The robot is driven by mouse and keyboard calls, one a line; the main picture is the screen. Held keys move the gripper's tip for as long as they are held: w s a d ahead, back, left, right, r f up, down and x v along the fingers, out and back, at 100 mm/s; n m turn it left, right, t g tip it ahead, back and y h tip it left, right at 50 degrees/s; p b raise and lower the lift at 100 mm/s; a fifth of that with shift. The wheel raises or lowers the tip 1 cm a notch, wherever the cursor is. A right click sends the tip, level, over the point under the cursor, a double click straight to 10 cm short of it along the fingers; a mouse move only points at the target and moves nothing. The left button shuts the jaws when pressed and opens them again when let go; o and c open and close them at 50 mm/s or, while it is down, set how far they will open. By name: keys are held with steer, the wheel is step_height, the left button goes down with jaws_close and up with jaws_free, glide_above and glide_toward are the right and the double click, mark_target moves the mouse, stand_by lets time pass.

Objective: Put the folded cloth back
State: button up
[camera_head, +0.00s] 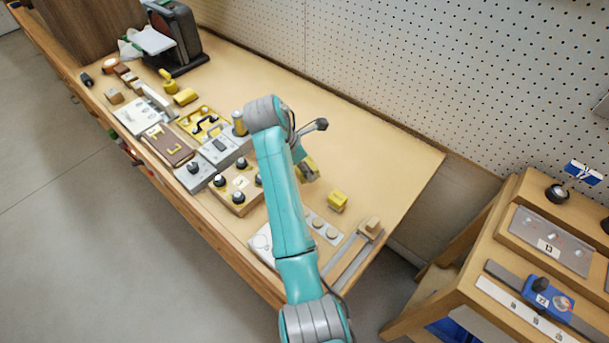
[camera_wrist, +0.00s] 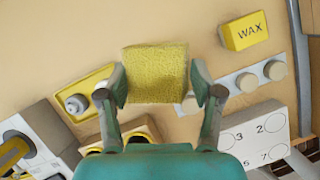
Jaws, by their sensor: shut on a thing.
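In the wrist view, a yellow, rough-textured square pad, which looks like the folded cloth (camera_wrist: 155,70), sits between the two fingers of my gripper (camera_wrist: 160,90). The fingers press on its left and right sides. It appears held above the bench, though the height is hard to judge. In the head view, my gripper (camera_head: 307,170) hangs over the right part of the bench, and the cloth (camera_head: 312,167) shows only partly beside my arm. I cannot tell which spot on the bench is the cloth's place.
A yellow WAX block (camera_head: 337,201) stands right of my gripper. A grey plate with round knobs (camera_head: 322,229), a slider rail (camera_head: 347,262) and a numbered white panel (camera_wrist: 255,135) lie near the front right. A wooden box with black knobs (camera_head: 240,184) is left. Bench behind is clear.

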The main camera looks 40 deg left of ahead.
steer(key=shift+f, duration=2.3)
steer(key=shift+f, duration=0.1)
steer(key=o, duration=1.1)
